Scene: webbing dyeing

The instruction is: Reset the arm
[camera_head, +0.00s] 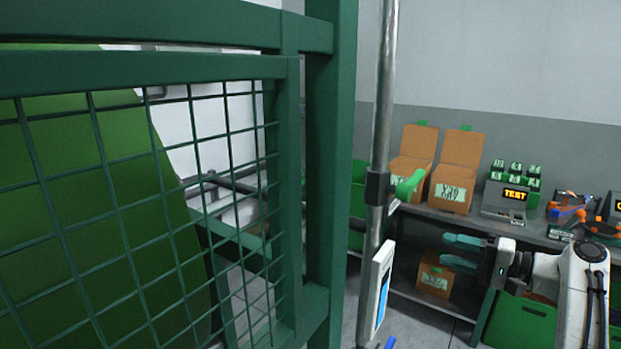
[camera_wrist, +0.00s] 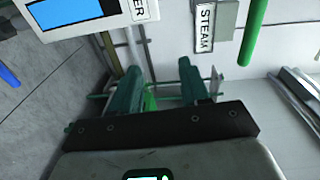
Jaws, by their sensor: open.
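My gripper (camera_head: 462,251) is at the lower right in the head view, its two green fingers pointing left and apart with nothing between them. My white arm reaches in from the right edge. In the wrist view the open green fingers of my gripper (camera_wrist: 158,85) show at the centre, with a gap between them. A white panel with a blue screen (camera_wrist: 75,10) and a STEAM label (camera_wrist: 205,27) lie beyond the fingers in that view.
A green mesh fence (camera_head: 120,170) and its post (camera_head: 330,150) fill the left. A metal pole (camera_head: 380,120) with a green lever (camera_head: 409,186) stands mid-view. Behind my arm, a shelf bench (camera_head: 440,216) holds open cardboard boxes (camera_head: 453,185) and a TEST device (camera_head: 506,202).

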